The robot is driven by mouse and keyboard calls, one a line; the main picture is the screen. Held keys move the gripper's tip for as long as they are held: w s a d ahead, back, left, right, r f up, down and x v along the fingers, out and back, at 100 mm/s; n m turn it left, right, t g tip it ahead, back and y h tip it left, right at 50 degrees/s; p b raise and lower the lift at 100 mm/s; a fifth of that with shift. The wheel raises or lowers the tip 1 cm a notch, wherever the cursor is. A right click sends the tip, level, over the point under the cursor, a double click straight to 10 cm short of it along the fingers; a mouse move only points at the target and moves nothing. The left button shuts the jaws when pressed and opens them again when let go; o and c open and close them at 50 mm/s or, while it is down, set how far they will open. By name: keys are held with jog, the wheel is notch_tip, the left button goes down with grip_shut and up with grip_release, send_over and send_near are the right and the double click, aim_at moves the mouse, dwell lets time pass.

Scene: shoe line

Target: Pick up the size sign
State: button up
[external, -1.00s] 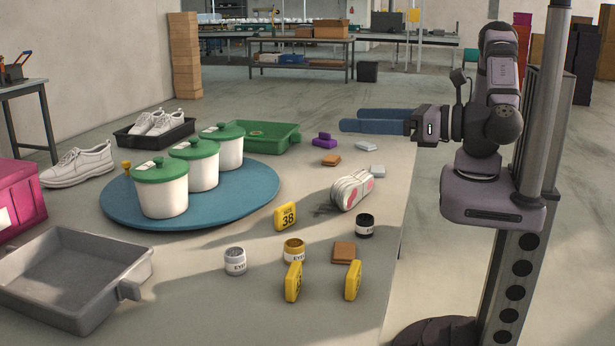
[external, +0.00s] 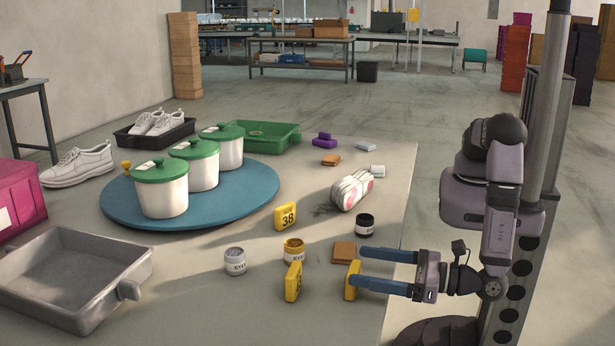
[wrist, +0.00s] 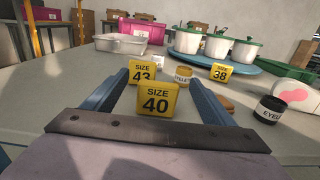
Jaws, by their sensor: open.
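Three yellow size signs stand on the table. The size 40 sign (external: 351,280) is upright at the near right edge, and in the wrist view it (wrist: 157,101) stands between my fingers. My gripper (external: 361,268) is open, its two blue fingers level and pointing left at this sign; in the wrist view the gripper (wrist: 158,77) has a finger on each side of it with visible gaps. The near finger hides part of the sign in the external view. The size 43 sign (external: 293,283) stands to the left, beyond the 40 sign. The size 38 sign (external: 285,216) stands farther back.
A brown block (external: 344,252) lies just behind the 40 sign.

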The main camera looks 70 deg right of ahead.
notch_tip(320, 180, down, 2)
jog(key=shift+f, duration=0.1)
jog(key=shift+w+f, duration=0.2)
jog(key=shift+w, duration=3.5)
jog(key=shift+c, duration=0.7)
jog(key=c, duration=1)
